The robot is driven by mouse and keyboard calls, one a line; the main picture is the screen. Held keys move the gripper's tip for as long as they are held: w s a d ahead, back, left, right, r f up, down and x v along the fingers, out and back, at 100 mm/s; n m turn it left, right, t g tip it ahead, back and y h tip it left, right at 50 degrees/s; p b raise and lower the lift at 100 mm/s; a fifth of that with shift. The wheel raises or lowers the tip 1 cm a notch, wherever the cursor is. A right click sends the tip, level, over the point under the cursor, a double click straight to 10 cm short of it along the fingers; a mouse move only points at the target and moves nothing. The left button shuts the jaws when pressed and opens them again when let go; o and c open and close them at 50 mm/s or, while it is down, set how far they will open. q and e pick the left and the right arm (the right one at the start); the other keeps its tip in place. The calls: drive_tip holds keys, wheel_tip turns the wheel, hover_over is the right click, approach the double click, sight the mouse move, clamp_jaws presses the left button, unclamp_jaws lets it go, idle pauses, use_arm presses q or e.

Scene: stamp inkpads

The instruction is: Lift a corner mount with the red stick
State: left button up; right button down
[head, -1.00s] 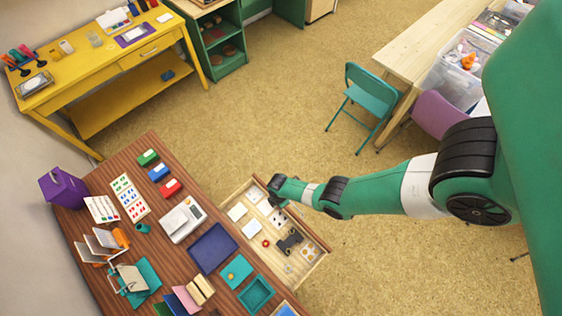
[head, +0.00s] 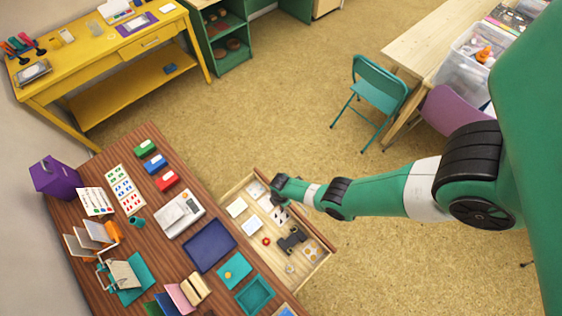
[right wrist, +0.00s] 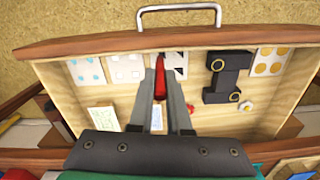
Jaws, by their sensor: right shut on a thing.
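My right gripper (right wrist: 160,84) is shut on the red stick (right wrist: 160,78), which stands between the fingers with its tip pointing away toward the drawer front. The tip is close to a white sheet with black corner mounts (right wrist: 179,66), just beyond the fingers. I cannot tell whether it touches a mount. The fingers hide part of that sheet. In the head view, my right gripper (head: 279,192) reaches over the open drawer from the right, and the sheet of black mounts (head: 279,215) lies just below it. My left gripper is in neither current view.
The open wooden drawer (right wrist: 278,110) also holds a black punch-like tool (right wrist: 229,76), a sheet of orange dots (right wrist: 270,61), a sheet of blue dots (right wrist: 87,71), a grey-dotted sheet (right wrist: 125,68) and white cards (head: 236,207). A navy tray (head: 210,246) sits on the desk beside the drawer.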

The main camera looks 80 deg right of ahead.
drive_tip(key=shift+f+b, duration=0.55)
idle(1.9)
drive_tip(key=shift+r, duration=0.1)
wheel_tip(320, 180, up, 7)
drive_tip(key=p, duration=0.7)
